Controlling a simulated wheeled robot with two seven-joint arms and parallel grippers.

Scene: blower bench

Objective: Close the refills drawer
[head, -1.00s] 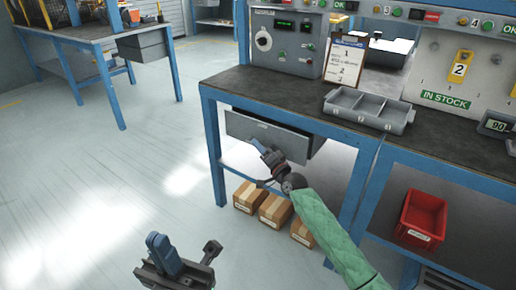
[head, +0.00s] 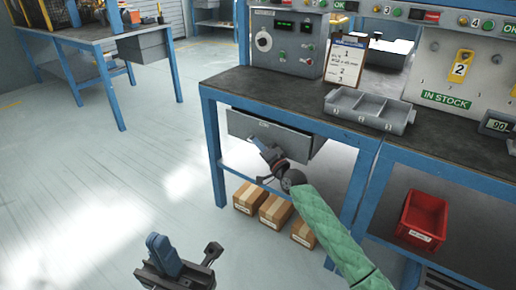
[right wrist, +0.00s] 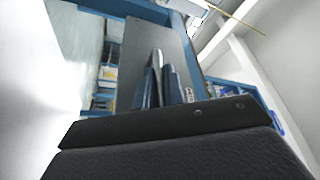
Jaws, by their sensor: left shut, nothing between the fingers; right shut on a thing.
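The grey drawer (head: 285,139) hangs under the left part of the dark-topped workbench. It stands partly open, with a dark gap behind its front. My right gripper (head: 257,142) is at the drawer front and shut on what looks like its handle, which the fingers mostly hide. In the right wrist view the blue-grey fingers (right wrist: 160,75) are close together around a thin bright metal piece, with a grey panel (right wrist: 135,60) beyond. My left gripper (head: 154,242) is shut and empty, low over the floor and away from the bench.
A blue bench leg (head: 213,150) stands left of the drawer. Cardboard boxes (head: 275,210) lie below it. A grey divided tray (head: 368,110) and a clipboard (head: 345,62) are on the bench top. A red bin (head: 422,220) sits at right. The floor at left is clear.

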